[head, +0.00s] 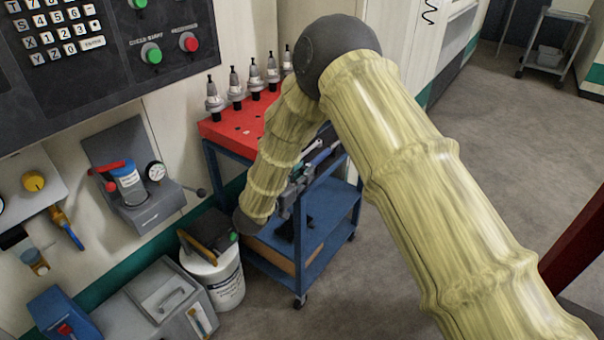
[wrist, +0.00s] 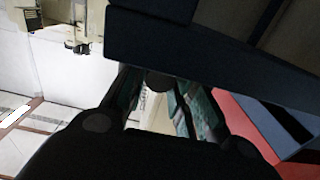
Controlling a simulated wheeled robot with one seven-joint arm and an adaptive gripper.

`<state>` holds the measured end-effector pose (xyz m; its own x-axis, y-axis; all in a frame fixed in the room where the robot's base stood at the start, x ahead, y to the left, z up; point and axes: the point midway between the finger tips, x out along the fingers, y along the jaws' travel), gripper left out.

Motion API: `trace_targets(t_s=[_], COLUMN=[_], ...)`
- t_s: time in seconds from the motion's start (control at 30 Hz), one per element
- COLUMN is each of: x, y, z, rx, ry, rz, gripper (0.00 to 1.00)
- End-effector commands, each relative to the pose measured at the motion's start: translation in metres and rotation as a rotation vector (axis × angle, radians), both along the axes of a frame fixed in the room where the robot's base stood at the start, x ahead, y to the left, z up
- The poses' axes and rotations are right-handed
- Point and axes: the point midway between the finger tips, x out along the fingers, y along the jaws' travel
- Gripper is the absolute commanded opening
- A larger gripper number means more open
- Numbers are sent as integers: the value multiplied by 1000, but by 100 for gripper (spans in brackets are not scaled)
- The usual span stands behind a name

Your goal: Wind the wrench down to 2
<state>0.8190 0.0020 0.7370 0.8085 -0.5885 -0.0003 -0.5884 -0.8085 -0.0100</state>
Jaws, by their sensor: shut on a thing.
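A slim silver and blue tool, which looks like the wrench (head: 322,156), shows in the head view beside the blue cart, just right of my forearm. My gripper (head: 298,180) is down at the cart, partly behind my forearm. In the wrist view my gripper (wrist: 168,88) has its two fingers close around a small rounded end, which I take to be part of the wrench. A dark blue beam crosses above and hides most of what is held. The scale and its number cannot be read in either view.
The blue cart (head: 335,215) has a red top (head: 225,128) with several tool holders (head: 254,75) standing on it. A white bucket (head: 218,280) and a grey box (head: 165,300) stand to its left. A wall control panel (head: 85,50) is at upper left.

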Motion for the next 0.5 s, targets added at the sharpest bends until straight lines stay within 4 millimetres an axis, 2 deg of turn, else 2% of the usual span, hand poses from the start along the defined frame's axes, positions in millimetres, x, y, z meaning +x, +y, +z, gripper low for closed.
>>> trace_targets(t_s=[0.3, 0.5], x=[0, 0], y=[-1, -1], z=[0, 0], rx=[201, 257], ry=[-146, -189], rz=[-1, -1], gripper=[3, 3])
